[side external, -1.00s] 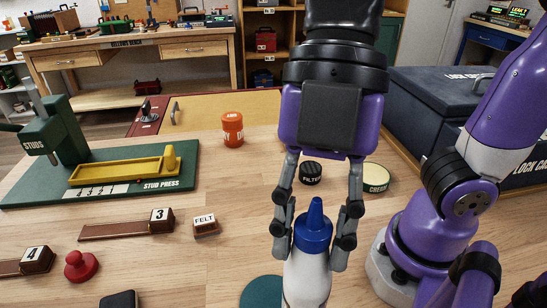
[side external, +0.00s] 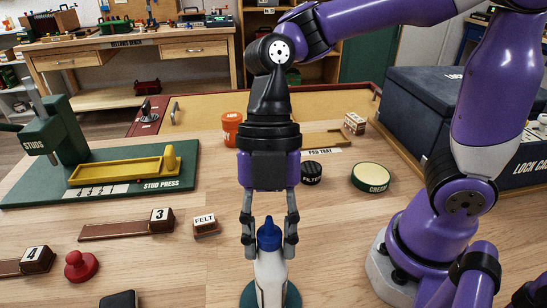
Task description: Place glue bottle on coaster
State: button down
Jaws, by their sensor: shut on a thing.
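The glue bottle (side external: 270,275) is white with a blue pointed cap and stands upright in the lower middle of the side external view. The coaster (side external: 291,296) is a dark teal disc on the bench, showing on both sides of the bottle's lower part. The bottle's base is cut off by the lower edge of the picture, so I cannot tell whether it touches the coaster.
A felt block (side external: 205,226) and a key piece marked 3 (side external: 130,226) lie to the left. A red knob (side external: 81,266) stands farther left. A black filter tin (side external: 311,173) and a round green tin (side external: 371,178) sit behind to the right. An orange container (side external: 231,130) stands behind.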

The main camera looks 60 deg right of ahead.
jog(key=shift+f, duration=1.15)
jog(key=c, duration=0.5)
grip_release()
